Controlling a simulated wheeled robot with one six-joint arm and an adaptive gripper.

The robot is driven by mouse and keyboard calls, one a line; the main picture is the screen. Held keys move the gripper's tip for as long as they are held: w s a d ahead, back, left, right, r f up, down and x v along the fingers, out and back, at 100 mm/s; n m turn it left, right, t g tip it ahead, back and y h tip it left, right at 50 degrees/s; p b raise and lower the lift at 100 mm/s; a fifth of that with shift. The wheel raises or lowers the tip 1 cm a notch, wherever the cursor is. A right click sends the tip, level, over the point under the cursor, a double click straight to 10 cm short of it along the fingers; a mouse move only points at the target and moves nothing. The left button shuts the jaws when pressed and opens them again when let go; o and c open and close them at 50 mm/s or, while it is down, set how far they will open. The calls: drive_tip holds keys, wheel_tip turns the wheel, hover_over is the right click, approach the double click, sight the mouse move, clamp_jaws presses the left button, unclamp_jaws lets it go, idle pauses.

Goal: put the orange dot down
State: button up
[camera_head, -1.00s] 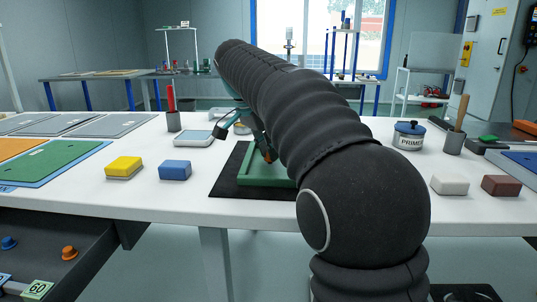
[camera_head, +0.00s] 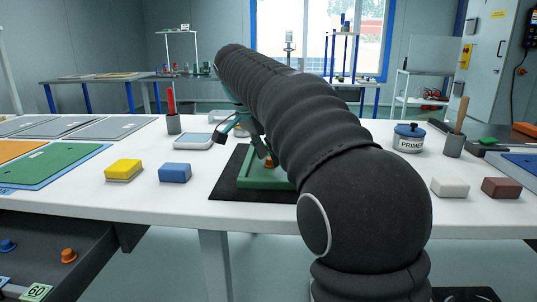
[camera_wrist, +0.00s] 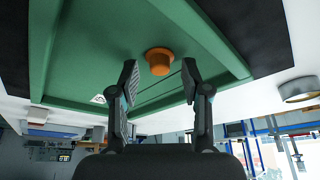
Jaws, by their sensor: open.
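The orange dot (camera_wrist: 159,61) is a small round knob-like piece. It sits on the floor of the green tray (camera_wrist: 95,45), close to a thin dark line in it. My gripper (camera_wrist: 160,80) is open, with its two fingers apart on either side and the dot just beyond the fingertips, touching neither. In the head view the dot (camera_head: 269,162) shows partly behind my arm, inside the green tray (camera_head: 258,183). The tray lies on a black mat (camera_head: 228,189), and my arm hides its right part.
A yellow block (camera_head: 123,169) and a blue block (camera_head: 174,172) stand left of the mat. A primer can (camera_head: 408,140), a white block (camera_head: 450,187) and a brown block (camera_head: 501,188) are on the right. An open drawer (camera_head: 60,235) at lower left holds another orange piece.

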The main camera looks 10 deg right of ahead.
drive_tip(key=p+v, duration=0.3)
drive_tip(key=v, duration=0.8)
drive_tip(key=shift+r, duration=0.3)
drive_tip(key=shift+s+a, duration=0.1)
drive_tip(key=shift+s, duration=0.05)
